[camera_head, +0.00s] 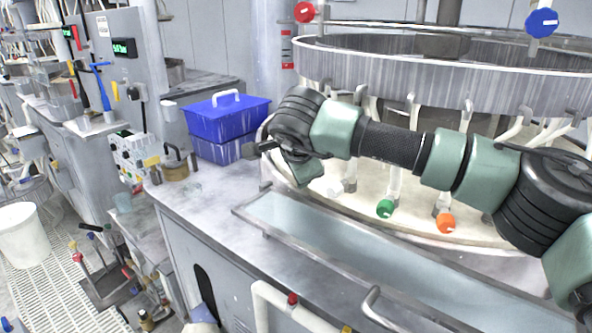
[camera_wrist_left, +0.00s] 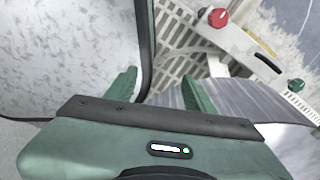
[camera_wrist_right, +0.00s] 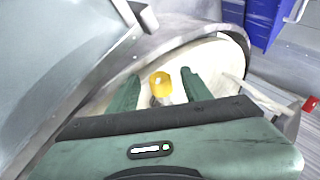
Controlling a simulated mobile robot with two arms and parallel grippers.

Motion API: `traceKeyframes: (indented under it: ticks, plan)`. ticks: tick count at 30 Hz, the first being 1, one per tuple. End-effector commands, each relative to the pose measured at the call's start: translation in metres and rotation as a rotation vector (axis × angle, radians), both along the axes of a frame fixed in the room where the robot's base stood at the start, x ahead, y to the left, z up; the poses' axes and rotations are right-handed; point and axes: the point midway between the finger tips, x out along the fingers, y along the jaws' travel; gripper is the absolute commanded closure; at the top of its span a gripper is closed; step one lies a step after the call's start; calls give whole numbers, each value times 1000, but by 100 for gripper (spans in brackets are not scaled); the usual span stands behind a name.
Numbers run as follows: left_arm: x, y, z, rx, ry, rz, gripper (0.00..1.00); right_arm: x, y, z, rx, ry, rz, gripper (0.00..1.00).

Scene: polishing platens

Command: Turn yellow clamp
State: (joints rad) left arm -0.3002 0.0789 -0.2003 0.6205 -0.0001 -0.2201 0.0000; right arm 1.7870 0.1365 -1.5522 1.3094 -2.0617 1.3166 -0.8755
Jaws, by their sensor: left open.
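The yellow clamp knob (camera_wrist_right: 160,84) shows in the right wrist view, above the pale round platen. It lies between the fingers of my right gripper (camera_wrist_right: 160,72) as seen there. These fingers are apart on either side of it, and I cannot tell whether they touch it. In the head view my right arm reaches across from the right and hides the yellow clamp. My left gripper (camera_wrist_left: 158,73) shows in the left wrist view, open and empty. It is not in the head view.
Other clamps have green (camera_head: 385,208), orange (camera_head: 446,222), red (camera_head: 304,12) and blue (camera_head: 541,22) knobs. A metal ring (camera_head: 400,78) stands above the platen. A blue box (camera_head: 226,118) sits on the counter left of my right arm. A trough (camera_head: 330,240) runs in front.

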Motion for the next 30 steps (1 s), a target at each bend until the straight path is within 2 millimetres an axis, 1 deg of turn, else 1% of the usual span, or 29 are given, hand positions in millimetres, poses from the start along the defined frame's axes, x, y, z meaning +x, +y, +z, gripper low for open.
traceKeyframes:
  ticks: [8, 11, 18, 21, 25, 30]
  plan:
    - [0, 0, -2, 0, 0, 0, 46, -3, 0, 3, 0, 0, 0, 51]
    - [0, 0, -6, 0, 0, 0, 46, -11, -1, 11, 1, -3, 2, 51]
    - [0, 0, -16, 1, 0, 0, 46, -39, -4, 40, 0, -2, 1, 51]
    - [0, 0, -18, 1, 0, 0, 46, -48, -5, 49, 1, -2, 1, 51]
    - [0, 0, -19, 1, 0, 0, 46, -53, -6, 55, 1, -1, 0, 51]
    - [0, 1, -18, 1, 0, 0, 46, -54, -6, 56, 0, 0, 0, 51]
